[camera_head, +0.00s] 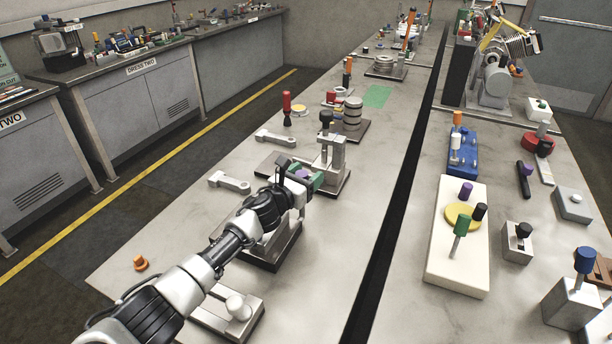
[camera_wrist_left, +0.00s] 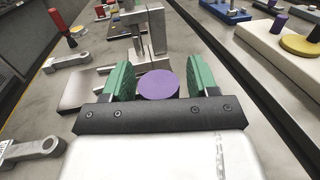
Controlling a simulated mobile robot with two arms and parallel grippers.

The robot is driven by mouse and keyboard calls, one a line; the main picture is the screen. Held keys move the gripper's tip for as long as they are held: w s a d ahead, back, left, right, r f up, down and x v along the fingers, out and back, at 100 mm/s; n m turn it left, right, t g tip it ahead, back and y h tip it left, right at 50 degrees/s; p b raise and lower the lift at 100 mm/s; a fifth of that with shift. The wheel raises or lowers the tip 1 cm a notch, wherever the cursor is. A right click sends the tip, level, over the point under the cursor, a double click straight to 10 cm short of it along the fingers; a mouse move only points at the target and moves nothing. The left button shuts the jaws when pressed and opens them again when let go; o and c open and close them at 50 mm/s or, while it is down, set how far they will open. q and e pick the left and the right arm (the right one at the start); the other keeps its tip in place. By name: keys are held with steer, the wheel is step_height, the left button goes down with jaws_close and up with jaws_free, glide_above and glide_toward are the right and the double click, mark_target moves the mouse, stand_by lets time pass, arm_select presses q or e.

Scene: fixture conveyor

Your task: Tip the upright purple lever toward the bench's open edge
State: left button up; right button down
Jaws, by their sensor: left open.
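The purple lever's round knob (camera_head: 302,174) is mostly hidden by my left gripper (camera_head: 304,177) in the head view. In the left wrist view the flat purple knob top (camera_wrist_left: 158,84) faces the camera. It sits between the two green pads of my left gripper (camera_wrist_left: 158,73). The jaws are open, with a narrow gap to the right pad; contact on the left side cannot be told. The lever's stem is hidden, so its tilt is hard to judge. A dark base plate (camera_head: 279,252) lies under my left wrist on the bench (camera_head: 330,240). My right gripper is not in view.
A metal fixture with a black knob (camera_head: 326,117) stands just beyond my gripper. Loose wrenches (camera_head: 229,181) lie to the left, near the bench's open edge. A white-knobbed fixture (camera_head: 238,307) is near my forearm. A dark channel (camera_head: 392,220) runs along the right.

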arm_select(q)
jaws_close()
steer(key=a+n+b, duration=0.1)
steer(key=w+a+n+b, duration=0.1)
steer(key=a+n+b, duration=0.1)
steer(key=shift+w+f+t, duration=0.1)
steer(key=shift+f+t, duration=0.05)
steer(key=shift+t, duration=0.15)
jaws_free()
steer(key=shift+a, duration=0.1)
steer(key=v, duration=0.9)
steer(key=shift+a+f, duration=0.1)
steer(key=shift+v, duration=0.8)
